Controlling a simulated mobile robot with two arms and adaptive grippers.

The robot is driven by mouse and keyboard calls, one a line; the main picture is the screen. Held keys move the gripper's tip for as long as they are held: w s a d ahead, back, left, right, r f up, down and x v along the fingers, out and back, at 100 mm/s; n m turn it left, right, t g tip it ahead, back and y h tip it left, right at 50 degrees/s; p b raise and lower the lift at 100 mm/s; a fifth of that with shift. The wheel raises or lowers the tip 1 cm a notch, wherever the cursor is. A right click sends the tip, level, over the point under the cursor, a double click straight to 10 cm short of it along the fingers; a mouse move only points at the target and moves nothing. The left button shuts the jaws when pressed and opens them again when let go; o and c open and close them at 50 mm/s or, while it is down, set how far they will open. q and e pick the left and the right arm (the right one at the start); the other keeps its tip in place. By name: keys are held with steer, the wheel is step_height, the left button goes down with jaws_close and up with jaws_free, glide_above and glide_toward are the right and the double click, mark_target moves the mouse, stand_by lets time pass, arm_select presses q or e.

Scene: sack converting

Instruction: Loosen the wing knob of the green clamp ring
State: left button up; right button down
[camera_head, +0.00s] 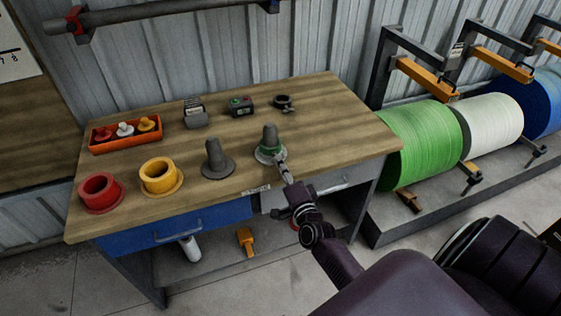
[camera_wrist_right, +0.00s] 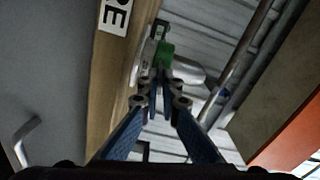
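The green clamp ring (camera_head: 264,153) sits low around a grey upright mandrel (camera_head: 270,135) near the front edge of the wooden bench. My right gripper (camera_head: 282,168) reaches up to the ring's front side. In the right wrist view, the green part (camera_wrist_right: 165,54) shows just beyond my fingertips (camera_wrist_right: 161,82). The fingers are close together with a narrow gap. I cannot tell whether they grip the wing knob, which is hidden or too small to make out. My left gripper is not in view.
A bare grey mandrel (camera_head: 216,160), a yellow flanged sleeve (camera_head: 160,178) and a red one (camera_head: 100,193) stand left along the bench (camera_head: 335,130). An orange tray (camera_head: 125,146), small devices and a dark ring (camera_head: 284,103) lie behind. Large rolls stand right. The bench's right end is clear.

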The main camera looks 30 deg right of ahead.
steer(key=n+p, duration=0.2)
steer(key=n, duration=0.4)
steer(key=shift+r, duration=0.1)
steer(key=n+p, duration=0.1)
steer(key=n, duration=0.4)
steer(key=shift+n, duration=0.3)
stand_by(0.3)
steer(key=c, duration=2.2)
jaws_free()
steer(key=shift+o, duration=0.2)
steer(key=shift+s, duration=0.1)
steer(key=shift+s, duration=0.2)
steer(key=v, duration=1.1)
steer(key=shift+s+a, duration=0.2)
